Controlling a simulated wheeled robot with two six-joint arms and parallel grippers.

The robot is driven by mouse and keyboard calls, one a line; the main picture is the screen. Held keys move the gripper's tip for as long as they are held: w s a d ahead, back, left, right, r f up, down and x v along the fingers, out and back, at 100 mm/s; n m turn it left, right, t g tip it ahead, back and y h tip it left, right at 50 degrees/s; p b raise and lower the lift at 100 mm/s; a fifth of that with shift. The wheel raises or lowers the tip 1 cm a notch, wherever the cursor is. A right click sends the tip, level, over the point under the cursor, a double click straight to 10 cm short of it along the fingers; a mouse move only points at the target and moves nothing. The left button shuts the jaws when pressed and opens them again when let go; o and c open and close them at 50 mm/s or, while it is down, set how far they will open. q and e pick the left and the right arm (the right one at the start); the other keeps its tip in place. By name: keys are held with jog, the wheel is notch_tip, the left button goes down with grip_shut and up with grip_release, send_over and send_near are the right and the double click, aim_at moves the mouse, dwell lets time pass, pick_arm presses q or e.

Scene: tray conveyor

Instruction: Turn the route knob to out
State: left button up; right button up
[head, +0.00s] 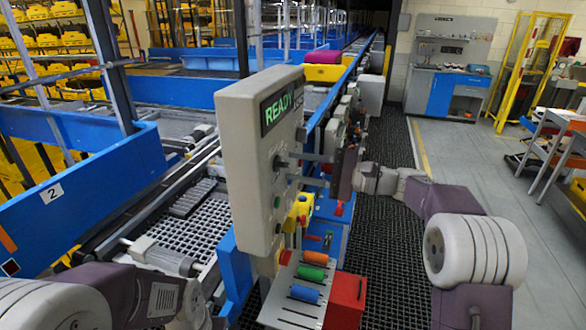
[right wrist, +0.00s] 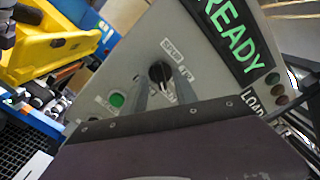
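The grey control box (head: 247,165) stands at the middle of the head view, with a lit green READY display (head: 281,108). The black route knob (right wrist: 160,73) is on its front face, with small white labels around it that I cannot read surely. In the right wrist view my right gripper (right wrist: 162,82) has its two fingers apart, one on each side of the knob, close to it; a narrow gap seems to show. In the head view the right gripper (head: 300,158) reaches the panel from the right and partly hides the knob. My left arm is at the lower left; its fingers are out of frame.
A green button (right wrist: 117,100) sits beside the knob, and indicator lamps (right wrist: 277,87) lie by the display. Below the box is a slotted rack (head: 294,291) with coloured cylinders and a red block (head: 345,299). A yellow thing (head: 301,210) is close under the right gripper.

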jog(key=b+v, duration=0.1)
jog(key=v, duration=0.6)
jog(key=shift+d+b, duration=0.2)
jog(key=shift+b, duration=0.1)
